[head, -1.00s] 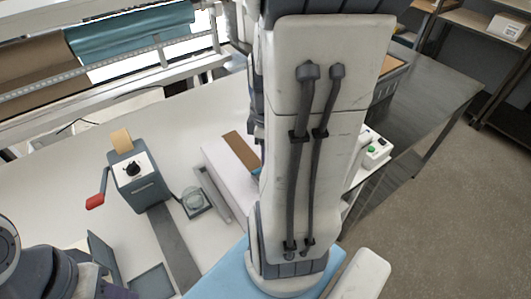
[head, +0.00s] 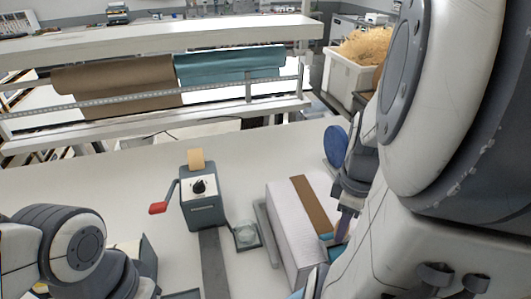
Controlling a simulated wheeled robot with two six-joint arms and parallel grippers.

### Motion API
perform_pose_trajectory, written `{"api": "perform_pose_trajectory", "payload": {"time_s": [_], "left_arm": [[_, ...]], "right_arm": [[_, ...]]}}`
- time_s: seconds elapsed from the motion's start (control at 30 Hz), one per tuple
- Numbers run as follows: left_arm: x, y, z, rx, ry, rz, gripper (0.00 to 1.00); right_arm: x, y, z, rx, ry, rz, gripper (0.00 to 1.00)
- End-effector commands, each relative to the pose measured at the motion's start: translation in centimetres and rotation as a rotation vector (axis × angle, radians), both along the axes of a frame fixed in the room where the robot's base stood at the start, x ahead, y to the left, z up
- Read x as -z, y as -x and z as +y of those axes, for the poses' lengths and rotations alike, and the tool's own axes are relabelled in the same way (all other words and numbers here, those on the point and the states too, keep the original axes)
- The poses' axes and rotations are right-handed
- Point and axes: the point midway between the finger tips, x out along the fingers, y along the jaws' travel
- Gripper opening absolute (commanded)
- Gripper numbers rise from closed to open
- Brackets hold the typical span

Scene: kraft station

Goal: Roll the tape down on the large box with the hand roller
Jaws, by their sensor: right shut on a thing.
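The large box (head: 290,225) is pale and stands on the white table, right of centre. A brown tape strip (head: 311,203) runs along its top. My right gripper (head: 343,222) points down at the box's right side, by the near end of the tape. It is shut on the hand roller, which is mostly hidden; a small light-blue part (head: 326,237) shows at the tape by the fingertips. I cannot tell whether it presses on the tape. My left arm is at the lower left; its gripper (head: 132,288) is cut off by the bottom edge, jaws unclear.
A grey tape dispenser (head: 203,210) with a red-knobbed crank stands left of the box. A small glass dish (head: 246,235) lies between them. A blue disc (head: 336,146) shows beside my right wrist. Brown and teal paper rolls (head: 115,85) hang behind. The table's back is clear.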

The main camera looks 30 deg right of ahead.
Motion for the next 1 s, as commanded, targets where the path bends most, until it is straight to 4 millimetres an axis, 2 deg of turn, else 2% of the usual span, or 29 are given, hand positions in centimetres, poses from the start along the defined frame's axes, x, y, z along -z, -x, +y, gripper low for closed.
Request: {"api": "perform_pose_trajectory", "payload": {"time_s": [0.43,1.0], "left_arm": [[-0.1,0.0,0.0,-0.008,0.000,0.001,0.37],[-4.7,0.0,0.0,0.000,0.000,0.000,0.37]], "right_arm": [[-0.2,0.2,0.1,0.000,-0.003,0.003,0.00],[-4.7,0.1,0.1,0.000,-0.002,0.001,0.00]]}}
